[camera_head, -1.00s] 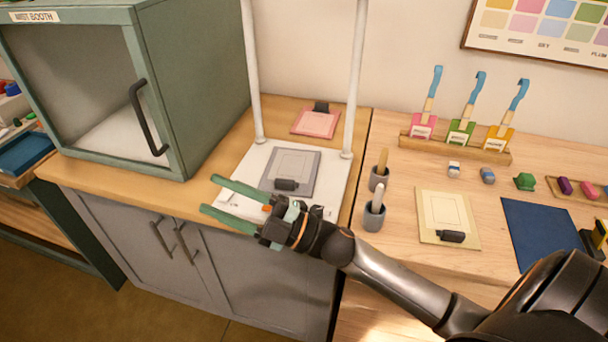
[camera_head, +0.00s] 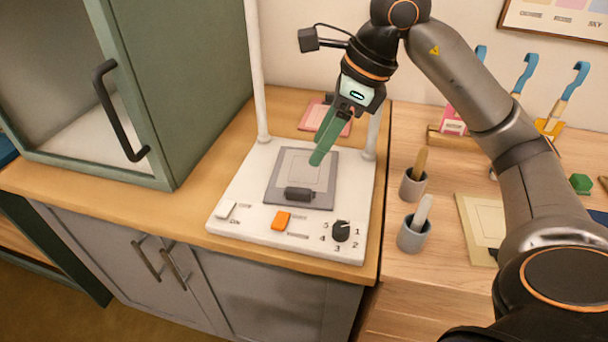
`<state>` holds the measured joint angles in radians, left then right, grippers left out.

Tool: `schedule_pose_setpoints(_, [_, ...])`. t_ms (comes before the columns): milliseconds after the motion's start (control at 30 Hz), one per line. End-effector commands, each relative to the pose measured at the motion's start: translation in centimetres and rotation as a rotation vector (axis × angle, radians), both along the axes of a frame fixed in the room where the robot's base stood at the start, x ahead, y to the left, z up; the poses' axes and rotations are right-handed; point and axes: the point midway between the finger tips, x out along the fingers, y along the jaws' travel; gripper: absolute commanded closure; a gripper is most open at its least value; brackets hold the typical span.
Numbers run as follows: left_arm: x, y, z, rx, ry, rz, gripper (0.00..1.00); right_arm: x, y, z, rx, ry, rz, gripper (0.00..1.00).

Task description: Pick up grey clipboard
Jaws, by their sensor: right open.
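The grey clipboard (camera_head: 287,170) lies flat on the white base plate (camera_head: 240,207) of a stand, with its black clip (camera_head: 299,194) toward the front. My right gripper (camera_head: 316,162) comes down from above, its green fingers pointing down and left. The fingertips appear over the upper right part of the clipboard; whether they touch it cannot be told. The gripper is open, though its fingers overlap in this view, and nothing is between them. My left gripper is not in view.
Two white posts rise beside the clipboard, the left one (camera_head: 257,75) clear of my arm. A pink clipboard (camera_head: 318,116) lies behind. Two grey cups (camera_head: 413,236) stand right of the base. A green booth (camera_head: 200,85) stands at left. An orange button (camera_head: 281,220) and black dial (camera_head: 341,231) sit in front.

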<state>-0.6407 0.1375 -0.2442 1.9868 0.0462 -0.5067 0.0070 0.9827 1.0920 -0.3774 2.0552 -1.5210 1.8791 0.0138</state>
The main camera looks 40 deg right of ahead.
Motion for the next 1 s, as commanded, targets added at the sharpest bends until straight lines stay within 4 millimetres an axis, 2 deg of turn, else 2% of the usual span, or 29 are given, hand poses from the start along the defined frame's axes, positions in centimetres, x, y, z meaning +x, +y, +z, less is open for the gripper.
schedule_pose_setpoints(33, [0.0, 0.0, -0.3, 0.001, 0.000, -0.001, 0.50, 0.1, 0.4, -1.2, 0.000, 0.006, 0.004, 0.45])
schedule_pose_setpoints(200, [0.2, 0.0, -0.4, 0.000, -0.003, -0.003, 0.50, 1.0, 1.3, -4.1, 0.004, 0.007, 0.005, 0.45])
schedule_pose_setpoints(467, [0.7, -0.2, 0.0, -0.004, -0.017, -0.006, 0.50, 1.5, 1.9, -6.0, 0.006, 0.005, 0.006, 0.45])
schedule_pose_setpoints(700, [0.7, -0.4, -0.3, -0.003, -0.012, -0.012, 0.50, 2.1, 2.7, -9.4, 0.007, 0.005, 0.006, 0.45])
schedule_pose_setpoints(833, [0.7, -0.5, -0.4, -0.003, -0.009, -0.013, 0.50, 2.4, 3.0, -10.4, 0.006, 0.003, 0.005, 0.45])
schedule_pose_setpoints(1000, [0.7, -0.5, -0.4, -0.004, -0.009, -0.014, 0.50, 2.5, 3.0, -10.5, 0.006, 0.003, 0.005, 0.45])
